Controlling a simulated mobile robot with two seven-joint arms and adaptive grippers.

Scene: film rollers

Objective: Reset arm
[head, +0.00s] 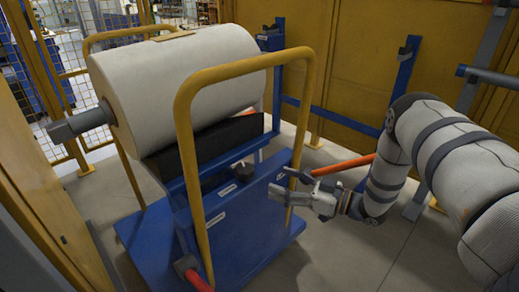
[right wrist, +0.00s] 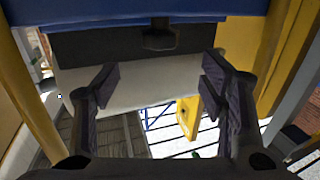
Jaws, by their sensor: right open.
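My right arm (head: 450,155) comes in from the right in the head view. Its gripper (head: 278,183) is open beside the right side of the blue cart (head: 240,210), close to the yellow upright of the handle frame. In the right wrist view the two dark fingers (right wrist: 158,90) stand wide apart with nothing between them. A dark knob (right wrist: 160,36) shows beyond them at the top; it also shows on the cart in the head view (head: 243,169). My left gripper is not in view.
A large white film roll (head: 185,80) with a grey shaft end (head: 80,124) rests on the cart. A yellow tubular handle (head: 182,130) rises at the front. Yellow panels (head: 350,60) stand behind. Grey floor (head: 340,255) is clear at lower right.

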